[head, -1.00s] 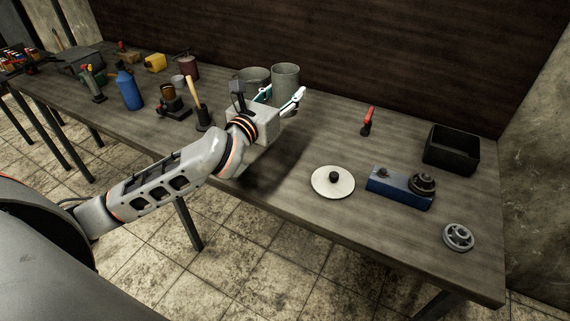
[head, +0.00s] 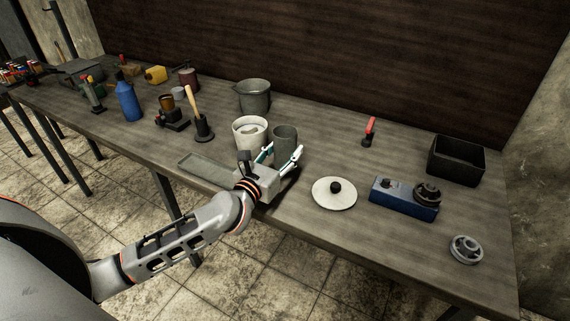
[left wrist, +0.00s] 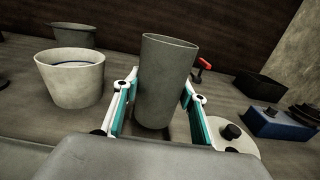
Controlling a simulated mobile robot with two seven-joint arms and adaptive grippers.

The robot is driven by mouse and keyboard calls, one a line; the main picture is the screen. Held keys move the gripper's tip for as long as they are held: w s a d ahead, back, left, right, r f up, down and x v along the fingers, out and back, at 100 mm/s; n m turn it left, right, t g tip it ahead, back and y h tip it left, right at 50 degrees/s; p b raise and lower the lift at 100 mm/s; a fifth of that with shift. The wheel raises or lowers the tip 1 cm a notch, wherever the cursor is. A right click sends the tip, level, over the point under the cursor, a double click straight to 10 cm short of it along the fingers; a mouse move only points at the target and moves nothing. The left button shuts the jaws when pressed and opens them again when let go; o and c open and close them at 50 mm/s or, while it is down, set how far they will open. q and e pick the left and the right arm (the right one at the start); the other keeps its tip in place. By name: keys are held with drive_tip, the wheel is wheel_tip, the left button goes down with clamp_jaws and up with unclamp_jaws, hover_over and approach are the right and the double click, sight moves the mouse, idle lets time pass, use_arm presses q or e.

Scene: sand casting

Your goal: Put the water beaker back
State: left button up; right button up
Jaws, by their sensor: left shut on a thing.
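The water beaker, a plain grey cylinder (head: 286,141), is between the fingers of my left gripper (head: 279,156). In the left wrist view the beaker (left wrist: 166,80) stands nearly upright, slightly tilted, with the teal-padded fingers of the left gripper (left wrist: 157,108) on either side of it. The gripper is shut on it. I cannot tell whether its base touches the table. Its inside is hidden. My right gripper is not in view.
A pale bucket (head: 241,138) stands just left of the beaker, with a grey bucket (head: 254,97) behind. A flat grey tray (head: 205,168) lies at the front edge. A white disc (head: 335,203) and blue block (head: 398,201) are to the right. The table (head: 330,140) behind the disc is clear.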

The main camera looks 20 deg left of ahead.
sight(285, 162)
use_arm(q)
drive_tip(key=shift+f+b, duration=0.6)
drive_tip(key=shift+f, duration=1.35)
drive_tip(key=shift+f, duration=0.15)
drive_tip(key=o, duration=1.4)
drive_tip(key=shift+f, duration=0.1)
drive_tip(key=shift+c, duration=0.2)
